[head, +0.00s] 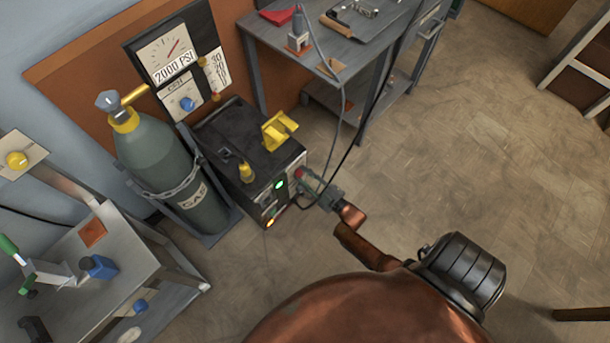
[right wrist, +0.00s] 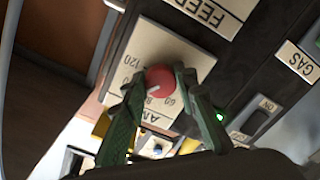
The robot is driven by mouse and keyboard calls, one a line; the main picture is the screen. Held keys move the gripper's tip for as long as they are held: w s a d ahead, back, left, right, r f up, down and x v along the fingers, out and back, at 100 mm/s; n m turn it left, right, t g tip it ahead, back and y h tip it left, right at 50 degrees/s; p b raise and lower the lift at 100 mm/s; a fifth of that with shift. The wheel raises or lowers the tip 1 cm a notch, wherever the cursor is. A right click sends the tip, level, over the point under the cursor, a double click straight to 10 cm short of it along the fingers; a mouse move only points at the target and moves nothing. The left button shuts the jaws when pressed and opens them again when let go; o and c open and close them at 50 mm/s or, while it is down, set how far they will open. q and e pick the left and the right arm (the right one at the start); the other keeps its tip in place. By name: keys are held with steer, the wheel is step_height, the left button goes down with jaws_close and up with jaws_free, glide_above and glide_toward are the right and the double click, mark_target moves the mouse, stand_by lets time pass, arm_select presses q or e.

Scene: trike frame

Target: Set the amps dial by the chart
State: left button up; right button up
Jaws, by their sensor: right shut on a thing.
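The amps dial (right wrist: 160,78) is a red knob on a cream plate (right wrist: 185,50), which shows upside down in the right wrist view. Figures such as 120, 80 and 60 are printed around it; its label is partly hidden. A pale mark on the knob points to the lower left, and I cannot tell its exact reading. My right gripper (right wrist: 157,88) is shut on the knob, one finger on each side. In the head view the right gripper (head: 312,184) is at the front of the black welder (head: 232,140). I cannot make out a chart. My left gripper is not in view.
A green gas cylinder (head: 157,155) stands left of the welder, below a 2000 PSI gauge (head: 168,55). A grey table (head: 345,50) with tools is behind. Another bench (head: 95,270) is at lower left. A cable hangs near my right gripper.

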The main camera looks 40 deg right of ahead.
steer(key=m, duration=0.6)
steer(key=shift+m+p, duration=0.3)
steer(key=shift+p, duration=0.1)
steer(key=shift+m, duration=0.8)
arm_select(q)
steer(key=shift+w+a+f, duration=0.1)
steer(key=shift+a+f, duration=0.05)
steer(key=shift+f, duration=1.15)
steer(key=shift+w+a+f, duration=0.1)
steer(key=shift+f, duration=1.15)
arm_select(e)
steer(key=shift+a+f+m, duration=0.1)
steer(key=shift+m, duration=1.1)
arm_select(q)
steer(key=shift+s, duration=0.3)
arm_select(e)
steer(key=shift+m, duration=0.3)
steer(key=o, duration=1.1)
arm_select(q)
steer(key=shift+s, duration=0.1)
arm_select(e)
steer(key=shift+o, duration=0.2)
